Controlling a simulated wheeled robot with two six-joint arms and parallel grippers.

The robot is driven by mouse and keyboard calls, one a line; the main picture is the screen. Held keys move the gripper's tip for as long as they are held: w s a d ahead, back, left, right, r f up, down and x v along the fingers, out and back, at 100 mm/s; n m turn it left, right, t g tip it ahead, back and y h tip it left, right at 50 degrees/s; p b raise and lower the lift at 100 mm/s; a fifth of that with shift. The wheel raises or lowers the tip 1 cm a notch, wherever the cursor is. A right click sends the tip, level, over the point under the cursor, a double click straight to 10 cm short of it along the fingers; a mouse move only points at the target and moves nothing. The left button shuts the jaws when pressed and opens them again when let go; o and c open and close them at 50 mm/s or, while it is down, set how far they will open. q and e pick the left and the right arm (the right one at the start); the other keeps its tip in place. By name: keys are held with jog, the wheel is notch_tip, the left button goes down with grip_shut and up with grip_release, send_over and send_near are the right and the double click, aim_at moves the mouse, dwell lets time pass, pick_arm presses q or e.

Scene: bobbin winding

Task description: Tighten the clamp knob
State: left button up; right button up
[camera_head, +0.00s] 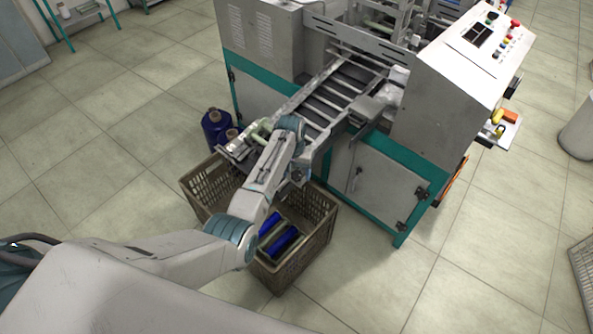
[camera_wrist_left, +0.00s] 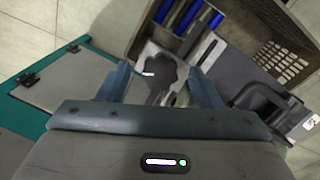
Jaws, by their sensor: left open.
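The clamp knob (camera_wrist_left: 158,82), dark and lobed with a small white mark, shows in the left wrist view. My left gripper (camera_wrist_left: 161,72) is open, with one finger on each side of the knob in this view. I see a gap on both sides; whether the fingers reach the knob's depth I cannot tell. In the head view my left arm reaches to the end of the machine's slatted conveyor (camera_head: 322,101). My wrist hides the knob there, and the fingers are not clear. My right gripper is not in view.
A plastic crate (camera_head: 325,212) with blue bobbins (camera_head: 284,242) stands on the floor beneath my left arm. A dark blue spool (camera_head: 215,128) stands beside the conveyor's end. The machine's cabinet (camera_head: 375,180) and control panel (camera_head: 484,38) are to the right. Tiled floor is free at left and front right.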

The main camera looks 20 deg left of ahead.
pick_arm(q)
jog(key=c, duration=1)
